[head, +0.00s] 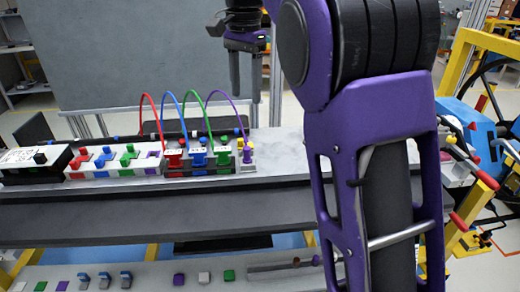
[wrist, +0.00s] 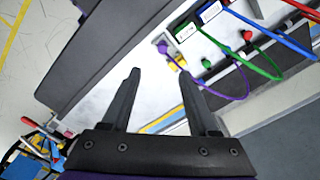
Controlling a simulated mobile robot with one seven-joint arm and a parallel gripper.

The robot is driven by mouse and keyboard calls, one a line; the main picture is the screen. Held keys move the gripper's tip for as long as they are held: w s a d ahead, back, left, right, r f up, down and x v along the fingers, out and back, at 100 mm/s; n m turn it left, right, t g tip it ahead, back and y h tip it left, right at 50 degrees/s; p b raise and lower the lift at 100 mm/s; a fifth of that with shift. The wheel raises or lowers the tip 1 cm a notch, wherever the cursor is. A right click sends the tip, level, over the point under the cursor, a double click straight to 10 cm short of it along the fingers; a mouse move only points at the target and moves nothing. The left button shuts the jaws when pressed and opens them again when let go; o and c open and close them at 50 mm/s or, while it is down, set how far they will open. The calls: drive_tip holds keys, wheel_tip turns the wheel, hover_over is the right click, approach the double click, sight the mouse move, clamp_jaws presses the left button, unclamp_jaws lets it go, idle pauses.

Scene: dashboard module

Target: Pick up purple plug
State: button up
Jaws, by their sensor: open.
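The purple plug (head: 247,155) stands at the right end of the row of plugs, with a purple cable (head: 232,100) arching up to the left from it. In the wrist view the purple plug (wrist: 163,48) shows beyond my fingers and a little above the space between them, next to a yellow part. My gripper (head: 245,95) is open and empty, above the plug in the head view and apart from it. Its two dark fingers also show in the wrist view (wrist: 158,82).
Red (head: 173,158), blue (head: 197,156) and green (head: 222,155) plugs with arching cables stand close to the left of the purple plug. The grey bench top (head: 285,150) to its right is clear. A grey panel (head: 130,55) stands behind. Small coloured blocks lie on the lower front shelf.

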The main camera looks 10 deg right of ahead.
drive_tip(key=b, duration=0.2)
approach(247, 148)
drive_tip(key=f, duration=0.5)
drive_tip(key=shift+s+d+f, duration=0.1)
drive_tip(key=shift+s+f, duration=0.05)
drive_tip(key=shift+s, duration=0.1)
drive_tip(key=shift+w+f, duration=0.15)
drive_tip(key=shift+f, duration=1.2)
drive_tip(key=shift+w+f, duration=0.15)
drive_tip(key=shift+f, duration=1.2)
clamp_jaws()
